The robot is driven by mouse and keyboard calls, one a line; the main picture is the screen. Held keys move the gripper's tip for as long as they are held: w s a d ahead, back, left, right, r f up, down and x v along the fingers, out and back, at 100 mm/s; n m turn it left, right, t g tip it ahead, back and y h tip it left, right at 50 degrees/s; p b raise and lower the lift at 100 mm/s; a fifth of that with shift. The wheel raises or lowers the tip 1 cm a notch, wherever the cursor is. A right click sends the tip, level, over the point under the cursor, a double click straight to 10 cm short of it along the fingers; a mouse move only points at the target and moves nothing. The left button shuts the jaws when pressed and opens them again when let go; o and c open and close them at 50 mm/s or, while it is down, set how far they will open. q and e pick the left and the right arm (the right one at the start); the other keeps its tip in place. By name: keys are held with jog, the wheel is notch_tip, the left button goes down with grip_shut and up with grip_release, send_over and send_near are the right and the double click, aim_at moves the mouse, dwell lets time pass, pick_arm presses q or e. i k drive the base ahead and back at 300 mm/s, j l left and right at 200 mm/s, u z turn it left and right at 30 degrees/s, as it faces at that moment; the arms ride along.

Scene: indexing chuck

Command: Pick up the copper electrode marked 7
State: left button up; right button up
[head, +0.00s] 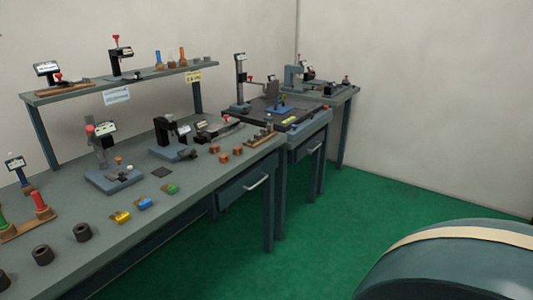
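Several small copper-coloured blocks sit near the front edge of the long grey bench: one at the left (214,149), one nearest the front (224,158) and one at the right (238,151). They may be electrodes; at this size no marking can be read, so I cannot tell which bears a 7. A brown rack (262,135) with small upright pieces stands just right of them. Neither of my grippers is in view.
The bench (205,178) also holds a grey fixture (114,178), dark cylinders (82,232) and yellow, blue and green pieces (145,204). A raised shelf (130,82) runs behind. A dark-topped table (285,110) adjoins at right. Green floor (340,210) is open in front.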

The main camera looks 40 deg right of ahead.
aim_at(214, 149)
jog(key=z, duration=1.1)
